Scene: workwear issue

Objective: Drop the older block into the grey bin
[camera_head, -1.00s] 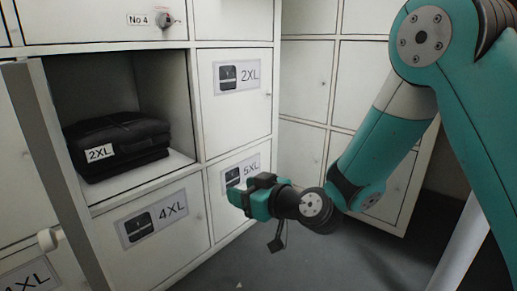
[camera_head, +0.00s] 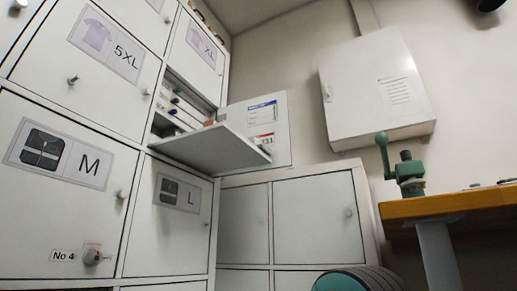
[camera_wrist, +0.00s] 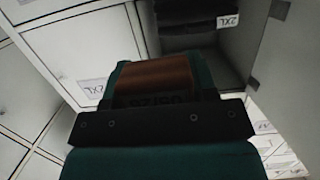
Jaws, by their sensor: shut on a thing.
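In the wrist view my gripper (camera_wrist: 155,118) is shut on a brown block (camera_wrist: 155,76), which sits between its teal fingers. Whether this is the older block cannot be told. No second block and no grey bin can be made out in the current frames.
Black folded workwear (camera_wrist: 188,20) lies in an open locker beyond the gripper. Labelled lockers (camera_head: 65,165) fill the left. A flap (camera_head: 215,148) hangs open. A wall cabinet (camera_head: 375,88) and a wooden bench (camera_head: 450,204) with a green vise (camera_head: 405,172) are at right.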

